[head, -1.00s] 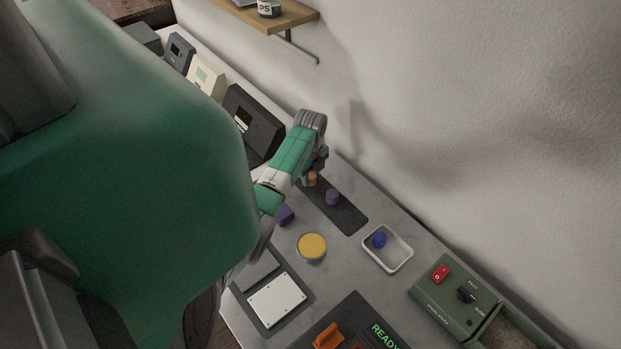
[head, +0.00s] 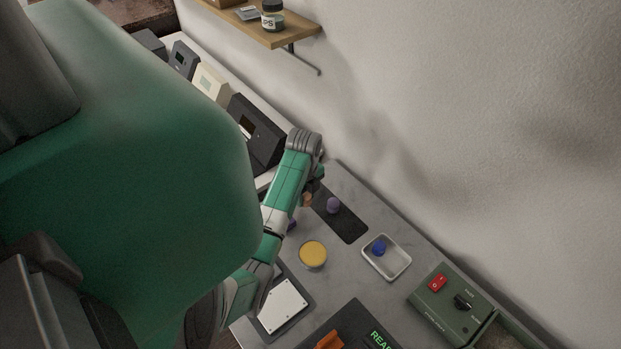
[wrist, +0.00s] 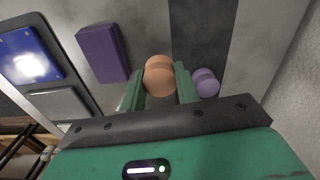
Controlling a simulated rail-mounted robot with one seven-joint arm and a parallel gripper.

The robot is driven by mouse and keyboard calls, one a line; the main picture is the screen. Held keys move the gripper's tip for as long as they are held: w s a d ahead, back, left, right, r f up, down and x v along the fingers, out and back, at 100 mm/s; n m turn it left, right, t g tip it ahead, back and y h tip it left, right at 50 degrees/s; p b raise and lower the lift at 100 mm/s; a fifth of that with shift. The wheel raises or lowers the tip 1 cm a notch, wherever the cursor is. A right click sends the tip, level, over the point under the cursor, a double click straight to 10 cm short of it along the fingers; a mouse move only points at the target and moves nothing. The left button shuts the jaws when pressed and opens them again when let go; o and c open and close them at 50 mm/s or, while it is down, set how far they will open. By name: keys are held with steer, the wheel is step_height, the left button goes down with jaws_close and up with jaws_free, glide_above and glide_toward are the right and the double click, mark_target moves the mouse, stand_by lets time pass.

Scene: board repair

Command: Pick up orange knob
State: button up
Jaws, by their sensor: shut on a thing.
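The orange knob (wrist: 158,75) sits between the two fingers of my gripper (wrist: 158,92) in the wrist view, and the fingers are shut on it. In the head view the orange knob (head: 307,199) shows in part below the end of my arm, near the dark mat (head: 350,225). A purple knob (wrist: 205,83) is just right of my right finger in the wrist view; it also stands on the dark mat in the head view (head: 333,205). I cannot tell whether the orange knob touches the mat.
A purple block (wrist: 102,53) lies left of the gripper. A yellow-topped round tin (head: 313,253), a white tray (head: 398,270) holding a blue knob (head: 379,247), and a green box with a red switch (head: 450,303) stand nearer. The wall rises close behind the table.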

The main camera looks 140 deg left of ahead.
steer(key=w+d, duration=0.1)
steer(key=d, duration=0.1)
steer(key=w+d, duration=0.1)
steer(key=d, duration=0.1)
steer(key=w+d+p, duration=0.1)
steer(key=w+d, duration=0.1)
steer(key=d, duration=0.1)
steer(key=shift+w+r, duration=0.1)
steer(key=shift+r, duration=0.25)
